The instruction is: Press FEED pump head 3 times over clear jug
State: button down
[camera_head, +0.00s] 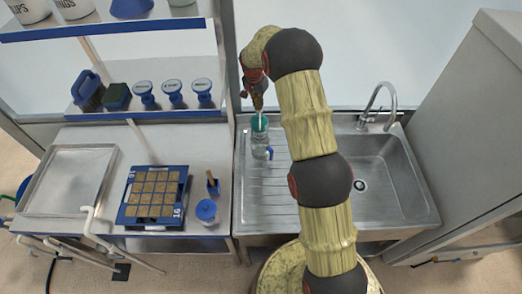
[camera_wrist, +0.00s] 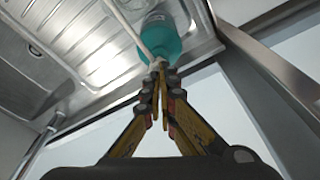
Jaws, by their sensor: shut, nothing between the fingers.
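A teal pump bottle (camera_head: 260,124) stands at the back left of the sink's ridged drainboard. It also shows in the wrist view (camera_wrist: 162,42), with a pale pump stem and spout (camera_wrist: 133,24) crossing in front of it. A clear jug (camera_head: 259,143) with a blue part stands just in front of the bottle. My gripper (camera_head: 258,106) is shut and empty, pointing down right above the bottle. In the wrist view its closed fingertips (camera_wrist: 160,68) overlap the pump's top; I cannot tell whether they touch it. Any label on the bottle is unreadable.
The sink basin (camera_head: 388,190) and faucet (camera_head: 380,98) lie to the right. The left bench holds a blue seed tray (camera_head: 127,211), a blue-lidded jar (camera_head: 206,212) and an empty metal tray (camera_head: 52,205). A shelf (camera_head: 125,111) with several blue-topped items stands behind it.

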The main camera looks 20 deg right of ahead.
jog(key=shift+s+f+b, duration=0.1)
jog(key=shift+f+b, duration=0.55)
jog(key=shift+f, duration=0.4)
jog(key=shift+r, duration=0.1)
jog(key=shift+d+p+v, duration=0.15)
jog(key=shift+p+v, duration=0.1)
jog(key=shift+v, duration=0.5)
jog(key=shift+d+p+v, duration=0.1)
jog(key=shift+p+v, duration=0.1)
jog(key=shift+v, duration=0.5)
jog(key=shift+w+r, duration=0.15)
jog(key=shift+w, duration=0.1)
